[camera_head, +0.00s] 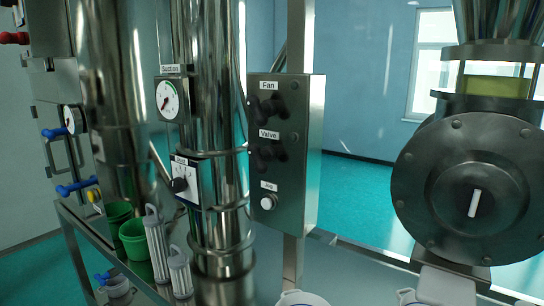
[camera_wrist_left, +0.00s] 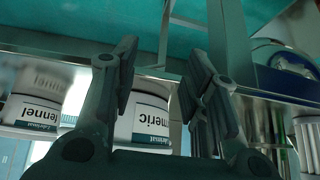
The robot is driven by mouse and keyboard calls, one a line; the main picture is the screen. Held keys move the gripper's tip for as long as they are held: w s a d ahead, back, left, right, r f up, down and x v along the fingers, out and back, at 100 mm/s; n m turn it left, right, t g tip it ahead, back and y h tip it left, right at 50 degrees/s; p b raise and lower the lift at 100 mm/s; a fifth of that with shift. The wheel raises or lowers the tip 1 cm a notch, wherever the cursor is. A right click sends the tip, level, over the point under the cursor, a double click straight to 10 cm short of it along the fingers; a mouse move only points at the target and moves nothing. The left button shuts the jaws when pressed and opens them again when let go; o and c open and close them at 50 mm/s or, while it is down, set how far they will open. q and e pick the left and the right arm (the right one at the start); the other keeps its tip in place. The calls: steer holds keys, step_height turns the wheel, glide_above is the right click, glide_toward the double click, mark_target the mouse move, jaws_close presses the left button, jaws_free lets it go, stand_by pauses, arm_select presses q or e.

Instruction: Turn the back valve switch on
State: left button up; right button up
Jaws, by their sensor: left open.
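A grey control box (camera_head: 301,150) stands at the centre of the head view. A black Valve switch (camera_head: 266,154) sits on its face below the "Valve" label. Another dark switch (camera_head: 268,107) sits below the "Fan" label, and a white Jog button (camera_head: 267,202) is at the bottom. The dark switches blend together, so I cannot tell their positions. My left gripper (camera_wrist_left: 163,78) is open and empty in the left wrist view. White jars labelled Fennel (camera_wrist_left: 36,95) and "meric" (camera_wrist_left: 145,120) appear beyond its fingers. Neither gripper shows in the head view.
Steel pipes with a Suction gauge (camera_head: 171,98) stand left of the box. A large round flange (camera_head: 468,192) is at the right. Green cups (camera_head: 135,238) and clear cylinders (camera_head: 157,245) are at the lower left. Open floor (camera_head: 365,195) lies behind the box.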

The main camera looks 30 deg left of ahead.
arm_select(q)
steer(key=w+r+t, duration=0.1)
steer(key=w+r, duration=0.3)
steer(key=r, duration=0.1)
steer(key=n+t+y, duration=0.2)
steer(key=n+t, duration=0.6)
steer(key=t, duration=0.2)
glide_toward(256, 160)
steer(key=w+p, duration=0.1)
steer(key=w, duration=0.2)
steer(key=w+a+p, duration=0.1)
steer(key=w, duration=0.2)
steer(key=w+p, duration=0.1)
steer(key=w, duration=0.3)
steer(key=shift+a+f, duration=0.1)
steer(key=shift+a, duration=0.05)
steer(key=shift+w+a+f+p, duration=0.1)
steer(key=shift+w+p, duration=0.2)
steer(key=shift+w, duration=0.3)
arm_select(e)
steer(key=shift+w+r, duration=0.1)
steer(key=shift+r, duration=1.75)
arm_select(q)
steer(key=shift+c, duration=0.2)
jaws_close()
